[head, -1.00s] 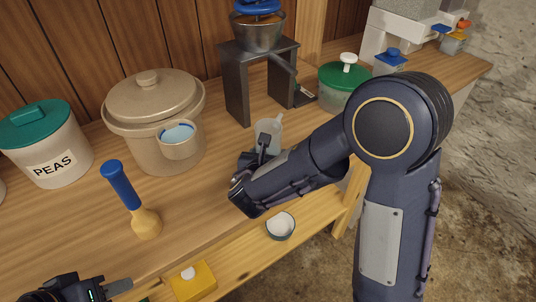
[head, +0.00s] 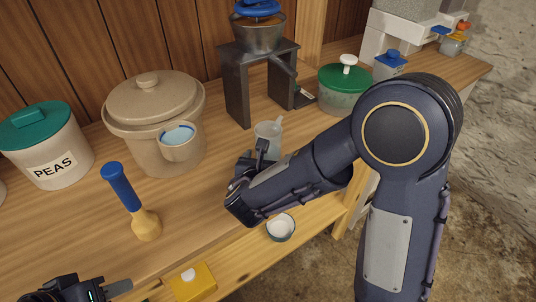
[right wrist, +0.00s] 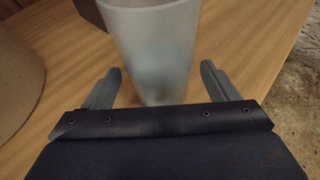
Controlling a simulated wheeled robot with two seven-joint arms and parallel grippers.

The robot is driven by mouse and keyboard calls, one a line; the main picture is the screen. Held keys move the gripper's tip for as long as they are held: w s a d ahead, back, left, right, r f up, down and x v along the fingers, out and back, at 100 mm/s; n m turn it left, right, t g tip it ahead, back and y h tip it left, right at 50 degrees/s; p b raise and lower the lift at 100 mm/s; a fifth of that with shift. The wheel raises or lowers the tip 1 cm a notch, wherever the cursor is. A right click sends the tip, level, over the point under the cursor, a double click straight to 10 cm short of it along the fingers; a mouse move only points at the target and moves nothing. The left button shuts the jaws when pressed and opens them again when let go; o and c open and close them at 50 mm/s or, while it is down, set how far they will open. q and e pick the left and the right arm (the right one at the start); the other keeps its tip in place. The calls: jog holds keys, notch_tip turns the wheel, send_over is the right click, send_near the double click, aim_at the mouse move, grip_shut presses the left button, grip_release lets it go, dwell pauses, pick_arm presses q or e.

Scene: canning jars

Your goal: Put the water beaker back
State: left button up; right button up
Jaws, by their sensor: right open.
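The water beaker (head: 269,133) is a frosted, translucent cup with a spout or handle at its right. It stands upright on the wooden counter in front of the grey stand, partly hidden by my right gripper (head: 260,155). In the right wrist view the beaker (right wrist: 152,45) rises between the two fingers of my right gripper (right wrist: 161,75), which is open with a gap on each side. My left gripper (head: 118,288) is at the bottom left edge, mostly cut off; one grey finger shows clearly.
A strainer stand (head: 236,85) and green-lidded pot (head: 343,95) are behind. A blue-handled tool (head: 130,205), small white-topped jar (head: 280,228) and yellow block (head: 193,283) are nearer.

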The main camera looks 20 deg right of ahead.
jog(key=v, duration=0.9)
jog(key=shift+s+a+r+p, duration=0.15)
jog(key=shift+s+p, duration=0.2)
jog(key=s+d+f+m+g, duration=0.2)
jog(key=s+d+m+g, duration=0.45)
jog(key=d+m, duration=0.5)
jog(key=s+d+f+m+g+y, duration=0.2)
jog(key=s+d+m+g+y, duration=0.1)
jog(key=s+m, duration=0.5)
jog(key=s+a+r+m+t+y, duration=0.3)
jog(key=m+y, duration=0.3)
jog(key=m, duration=0.7)
jog(key=shift+a+r, duration=0.45)
jog(key=shift+r, duration=0.15)
jog(key=shift+s+r, duration=0.1)
jog(key=shift+s, duration=0.05)
notch_tip(320, 180, up, 10)
jog(key=p, duration=1)
jog(key=shift+r+p, duration=0.2)
jog(key=shift+p, duration=0.1)
